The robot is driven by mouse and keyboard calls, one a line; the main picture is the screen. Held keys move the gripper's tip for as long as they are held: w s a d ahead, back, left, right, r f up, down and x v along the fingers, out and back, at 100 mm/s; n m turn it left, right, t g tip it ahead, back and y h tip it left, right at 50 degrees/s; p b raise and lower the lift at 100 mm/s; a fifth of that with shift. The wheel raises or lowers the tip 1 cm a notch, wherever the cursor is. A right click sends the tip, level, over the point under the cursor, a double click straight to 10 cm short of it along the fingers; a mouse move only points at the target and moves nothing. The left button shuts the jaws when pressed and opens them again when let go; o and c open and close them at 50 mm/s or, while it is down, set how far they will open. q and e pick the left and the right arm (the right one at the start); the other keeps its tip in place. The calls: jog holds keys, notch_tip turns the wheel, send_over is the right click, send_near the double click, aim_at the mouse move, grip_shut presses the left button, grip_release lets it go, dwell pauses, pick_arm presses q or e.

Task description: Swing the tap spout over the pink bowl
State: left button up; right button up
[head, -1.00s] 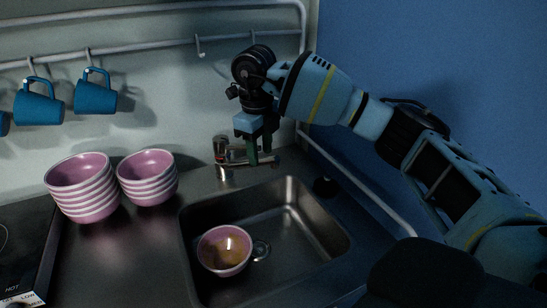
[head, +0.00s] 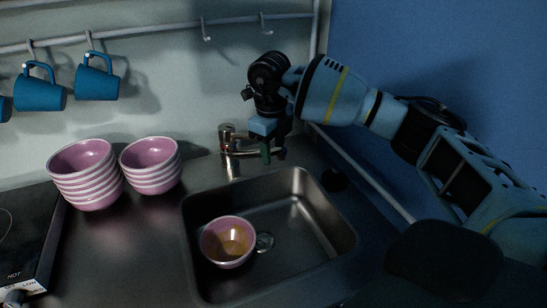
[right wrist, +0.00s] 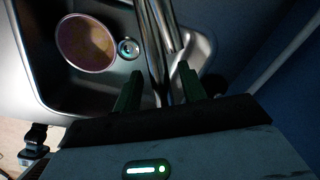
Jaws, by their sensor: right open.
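The metal tap (head: 228,140) stands behind the sink. Its spout (head: 246,153) points right, along the sink's back edge and away from the pink bowl. The pink bowl (head: 228,242) sits in the sink's left part, with something brownish inside. It also shows at upper left in the right wrist view (right wrist: 85,43). My right gripper (head: 267,152) is at the spout's outer part, fingers pointing down. In the right wrist view its open fingers (right wrist: 161,88) lie either side of the metal spout (right wrist: 154,45); contact is unclear. My left gripper is not in view.
The steel sink (head: 335,235) has a drain (head: 264,242) right of the bowl. Two stacks of pink bowls (head: 88,185) (head: 152,175) stand left of the tap. Blue mugs (head: 97,82) hang from a rail. A hob (head: 25,240) lies at far left.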

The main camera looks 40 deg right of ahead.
jog(key=shift+d+f, duration=0.1)
jog(key=shift+f, duration=1.4)
grip_shut()
